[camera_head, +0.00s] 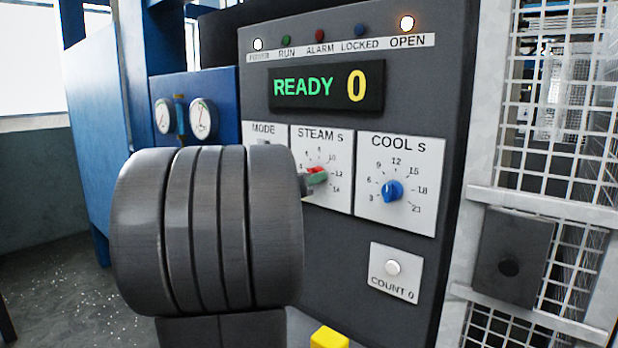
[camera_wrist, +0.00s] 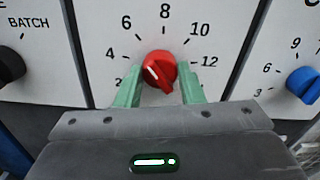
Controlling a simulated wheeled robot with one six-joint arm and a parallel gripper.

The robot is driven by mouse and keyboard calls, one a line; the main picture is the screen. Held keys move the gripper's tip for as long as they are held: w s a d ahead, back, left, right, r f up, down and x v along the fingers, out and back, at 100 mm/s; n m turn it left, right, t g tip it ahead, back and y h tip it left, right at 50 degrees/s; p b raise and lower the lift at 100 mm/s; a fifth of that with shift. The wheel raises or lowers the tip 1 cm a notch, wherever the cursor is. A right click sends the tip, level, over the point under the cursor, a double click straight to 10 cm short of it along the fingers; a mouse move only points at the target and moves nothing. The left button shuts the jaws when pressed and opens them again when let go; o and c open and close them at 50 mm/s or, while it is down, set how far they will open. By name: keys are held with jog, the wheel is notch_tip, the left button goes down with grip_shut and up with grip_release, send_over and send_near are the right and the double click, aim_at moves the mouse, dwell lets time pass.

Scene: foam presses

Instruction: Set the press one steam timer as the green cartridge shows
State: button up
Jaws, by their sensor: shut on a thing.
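The red steam timer knob (camera_wrist: 161,66) sits on the white STEAM s dial plate (camera_head: 339,143). Numbers 2 to 12 show around it in the wrist view. Its white mark lies on the lower left of its face, on the side of the low numbers; the exact reading is unclear. My gripper (camera_wrist: 159,88) has its green fingertips on both sides of the knob and is shut on it. In the head view the knob (camera_head: 314,169) is partly behind the fingertips, and my arm hides the dial's left part. No green cartridge is in view.
The blue COOL s knob (camera_head: 392,190) is close on the right. The black mode knob (camera_wrist: 10,65) is on the left. The display (camera_head: 327,87) reads READY 0; the OPEN lamp (camera_head: 407,23) glows orange. A COUNT button (camera_head: 393,268) is below. Mesh fencing (camera_head: 555,130) stands at right.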

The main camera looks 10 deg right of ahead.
jog(key=shift+f, duration=0.1)
jog(key=o, duration=1)
jog(key=b+v, duration=0.2)
jog(key=v, duration=1.1)
jog(key=shift+s+a, duration=0.25)
jog(key=shift+a, duration=0.05)
jog(key=p+x, duration=0.2)
jog(key=x, duration=1.1)
jog(key=shift+w+d, duration=0.3)
